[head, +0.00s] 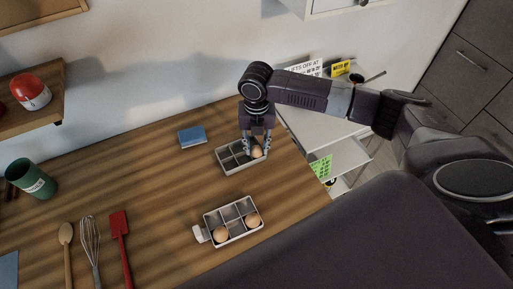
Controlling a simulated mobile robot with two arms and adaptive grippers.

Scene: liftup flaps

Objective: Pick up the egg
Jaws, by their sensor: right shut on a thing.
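My right gripper (256,147) points down over the far egg tray (229,163) on the wooden counter. It is shut on a light brown egg (257,153) at the tray's right end. I cannot tell whether the egg touches the tray's bottom. The other compartments that show in this tray look empty. A nearer tray (236,241) holds two brown eggs, one at its left front (221,234) and one at its right front (252,221). My left gripper is not in view.
A blue box (192,137) lies left of the far tray. A red spatula (120,238), a whisk (91,250) and a wooden spoon (66,250) lie at the left. A green cup (32,178) stands beyond them. The counter's middle is clear.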

